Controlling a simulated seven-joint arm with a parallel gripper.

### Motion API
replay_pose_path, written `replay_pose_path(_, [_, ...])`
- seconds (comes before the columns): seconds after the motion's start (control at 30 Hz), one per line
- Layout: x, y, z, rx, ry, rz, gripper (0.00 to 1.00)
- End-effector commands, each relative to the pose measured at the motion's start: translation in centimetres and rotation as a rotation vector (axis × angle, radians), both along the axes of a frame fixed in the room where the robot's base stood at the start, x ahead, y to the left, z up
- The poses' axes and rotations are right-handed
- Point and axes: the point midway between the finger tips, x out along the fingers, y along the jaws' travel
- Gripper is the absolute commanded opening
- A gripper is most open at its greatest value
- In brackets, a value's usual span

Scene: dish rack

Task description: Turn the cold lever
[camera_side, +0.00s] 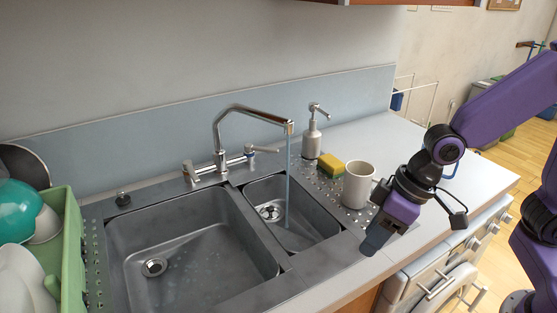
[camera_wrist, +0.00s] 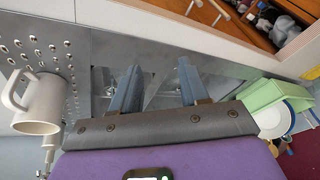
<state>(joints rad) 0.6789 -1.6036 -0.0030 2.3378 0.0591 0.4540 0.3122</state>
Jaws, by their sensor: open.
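The chrome faucet (camera_side: 222,140) stands behind the double sink, its spout turned over the right basin. A thin stream of water (camera_side: 287,195) falls from the spout. One lever (camera_side: 262,149) sticks out on the right of the faucet base, with a bluish patch near it. Another lever (camera_side: 187,172) stands on the left. No hot or cold marking is readable. My gripper (camera_side: 374,238) is over the counter's front right, well apart from both levers. It points down and is empty. In the wrist view its two fingers (camera_wrist: 157,84) are spread; no lever is visible there.
A white mug (camera_side: 358,184) stands just left of my gripper and also shows in the wrist view (camera_wrist: 40,104). A yellow-green sponge (camera_side: 331,166) and a soap dispenser (camera_side: 312,135) stand behind it. A green dish rack (camera_side: 68,250) is at far left.

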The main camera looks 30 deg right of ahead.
Motion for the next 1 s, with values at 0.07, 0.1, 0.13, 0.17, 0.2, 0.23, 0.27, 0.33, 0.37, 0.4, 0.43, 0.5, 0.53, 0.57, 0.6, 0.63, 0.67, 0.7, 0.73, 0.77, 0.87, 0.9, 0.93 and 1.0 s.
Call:
replay_pose_path(0.07, [3.8, 2.3, -0.7, 0.079, -0.018, -0.137, 0.45])
replay_pose_path(0.1, [5.7, 3.2, -0.9, 0.125, -0.029, -0.208, 0.45])
replay_pose_path(0.13, [7.1, 4.0, -1.1, 0.160, -0.038, -0.258, 0.45])
replay_pose_path(0.17, [8.6, 4.6, -1.3, 0.194, -0.048, -0.310, 0.45])
replay_pose_path(0.2, [10.6, 5.3, -1.5, 0.240, -0.061, -0.377, 0.45])
replay_pose_path(0.23, [12.0, 5.8, -1.7, 0.275, -0.070, -0.428, 0.45])
replay_pose_path(0.27, [13.5, 6.2, -1.9, 0.311, -0.080, -0.479, 0.45])
replay_pose_path(0.33, [16.9, 7.0, -2.3, 0.395, -0.104, -0.593, 0.45])
replay_pose_path(0.37, [18.4, 7.2, -2.5, 0.433, -0.115, -0.642, 0.45])
replay_pose_path(0.4, [20.2, 7.4, -2.9, 0.483, -0.128, -0.706, 0.45])
replay_pose_path(0.43, [21.6, 7.5, -3.1, 0.521, -0.139, -0.753, 0.45])
replay_pose_path(0.5, [24.8, 7.4, -3.6, 0.610, -0.168, -0.858, 0.45])
replay_pose_path(0.53, [26.1, 7.3, -3.9, 0.651, -0.181, -0.902, 0.45])
replay_pose_path(0.57, [27.4, 7.1, -4.1, 0.689, -0.194, -0.945, 0.45])
replay_pose_path(0.6, [29.1, 6.8, -4.4, 0.744, -0.212, -1.001, 0.45])
replay_pose_path(0.63, [30.2, 6.4, -4.7, 0.785, -0.226, -1.041, 0.45])
replay_pose_path(0.67, [31.3, 6.1, -5.0, 0.826, -0.240, -1.080, 0.45])
replay_pose_path(0.7, [32.8, 5.5, -5.3, 0.883, -0.260, -1.131, 0.45])
replay_pose_path(0.73, [33.8, 5.0, -5.6, 0.926, -0.275, -1.168, 0.45])
replay_pose_path(0.77, [34.8, 4.4, -5.9, 0.968, -0.292, -1.203, 0.45])
replay_pose_path(0.87, [37.5, 2.3, -6.8, 1.115, -0.349, -1.308, 0.45])
replay_pose_path(0.9, [38.3, 1.4, -7.2, 1.174, -0.373, -1.345, 0.45])
replay_pose_path(0.93, [38.9, 0.6, -7.5, 1.218, -0.391, -1.370, 0.45])
replay_pose_path(1.0, [39.9, -1.0, -8.0, 1.313, -0.431, -1.414, 0.45])
